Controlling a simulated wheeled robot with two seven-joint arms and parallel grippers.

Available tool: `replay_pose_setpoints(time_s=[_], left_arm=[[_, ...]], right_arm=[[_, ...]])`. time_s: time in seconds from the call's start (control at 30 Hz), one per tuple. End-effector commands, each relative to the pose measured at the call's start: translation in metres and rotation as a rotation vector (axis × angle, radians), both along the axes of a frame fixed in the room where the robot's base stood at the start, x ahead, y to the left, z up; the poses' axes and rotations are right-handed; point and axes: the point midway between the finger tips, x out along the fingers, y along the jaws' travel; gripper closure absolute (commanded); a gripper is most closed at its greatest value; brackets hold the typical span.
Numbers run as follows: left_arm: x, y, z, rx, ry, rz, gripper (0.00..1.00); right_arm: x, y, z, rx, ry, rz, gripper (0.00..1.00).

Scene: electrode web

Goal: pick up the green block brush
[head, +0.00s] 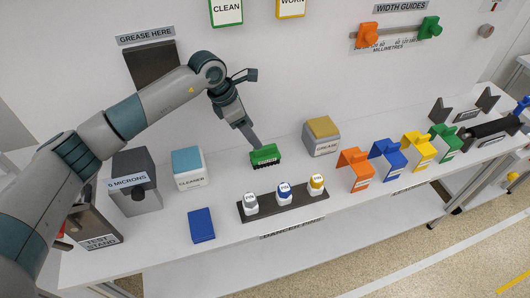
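The green block brush (265,154) stands on the white bench near the middle of the head view, green body on top and dark bristles below. My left arm reaches in from the left, and my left gripper (254,143) points down at the brush, its tip at the brush's upper left edge. The fingers overlap in this view, so I cannot tell whether they are open or shut, or whether they touch the brush. My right gripper is not in view.
A dark rack (283,205) with several small bottles stands in front of the brush. A grease box (321,144) is to its right and a cleaner box (190,180) to its left. A blue block (201,225) lies near the front edge. Several coloured stands line the right.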

Motion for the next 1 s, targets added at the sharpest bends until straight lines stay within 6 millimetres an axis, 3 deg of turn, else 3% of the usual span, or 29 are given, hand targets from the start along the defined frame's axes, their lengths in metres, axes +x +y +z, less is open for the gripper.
replay_pose_setpoints(time_s=[0.13,0.4,0.8,1.0], left_arm=[[0.002,-0.011,-0.022,0.001,0.005,0.0,0.39],[0.007,-0.022,-0.053,0.001,0.002,0.001,0.39],[0.007,-0.023,-0.057,0.0,0.0,0.0,0.39],[0.008,-0.026,-0.063,0.0,0.003,0.001,0.39]], right_arm=[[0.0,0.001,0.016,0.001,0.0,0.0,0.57],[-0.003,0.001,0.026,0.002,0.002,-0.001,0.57],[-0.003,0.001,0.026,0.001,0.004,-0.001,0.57],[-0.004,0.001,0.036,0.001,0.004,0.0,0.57]])
